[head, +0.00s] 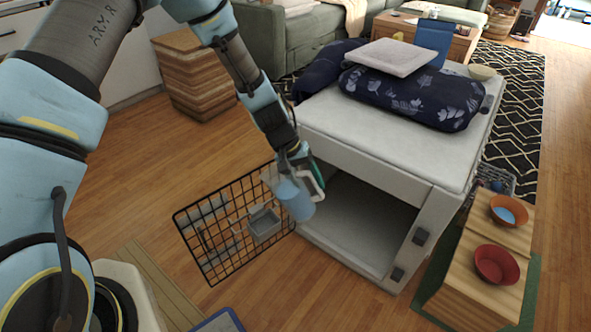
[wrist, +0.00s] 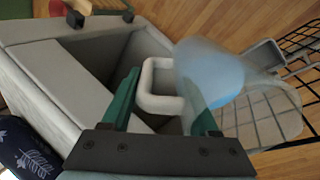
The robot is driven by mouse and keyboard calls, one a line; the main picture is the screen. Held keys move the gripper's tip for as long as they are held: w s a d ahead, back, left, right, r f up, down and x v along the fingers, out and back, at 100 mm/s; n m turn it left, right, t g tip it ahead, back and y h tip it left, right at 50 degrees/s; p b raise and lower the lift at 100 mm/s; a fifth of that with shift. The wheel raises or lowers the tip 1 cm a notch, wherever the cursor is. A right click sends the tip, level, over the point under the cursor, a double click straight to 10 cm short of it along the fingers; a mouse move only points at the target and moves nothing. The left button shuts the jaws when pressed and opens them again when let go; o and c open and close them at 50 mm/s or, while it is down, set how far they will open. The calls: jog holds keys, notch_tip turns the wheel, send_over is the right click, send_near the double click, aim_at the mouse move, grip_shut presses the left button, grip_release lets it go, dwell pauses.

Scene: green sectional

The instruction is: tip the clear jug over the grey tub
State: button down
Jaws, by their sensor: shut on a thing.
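The clear jug (head: 297,203) holds something light blue and has a white handle. My gripper (head: 303,172) is shut on the handle, which shows between the green fingers in the wrist view (wrist: 158,112). The jug's body (wrist: 212,75) is beside the fingers there. In the head view the jug hangs close to the right of the small grey tub (head: 264,222), with blue low in its body. Its exact tilt is hard to tell. The tub is by a black wire grid; in the wrist view a grey edge, likely the tub's (wrist: 262,54), shows partly behind the jug.
The black wire grid (head: 212,262) is around and below the tub. A white table (head: 385,150) with an open shelf stands just right of the jug, with cushions on top. A wooden crate (head: 475,280) with two bowls is at the right. Wood floor is clear at the left.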

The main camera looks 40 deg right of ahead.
jog(key=shift+w, duration=0.5)
jog(key=shift+r+g+h+b, duration=0.3)
jog(key=shift+g+h+b, duration=0.3)
jog(key=shift+b, duration=0.55)
dwell(0.3)
jog(key=shift+w+a+r+g+h+b, duration=0.15)
jog(key=shift+g+h+b, duration=0.55)
jog(key=shift+b, duration=0.6)
dwell(0.8)
jog(key=shift+w+a+g+h+b, duration=0.25)
jog(key=shift+g+h+b, duration=0.25)
jog(key=shift+b, duration=0.5)
jog(key=shift+w+a+g+h+b, duration=0.2)
jog(key=shift+g+h+b, duration=0.3)
jog(key=shift+b, duration=0.45)
dwell(1.2)
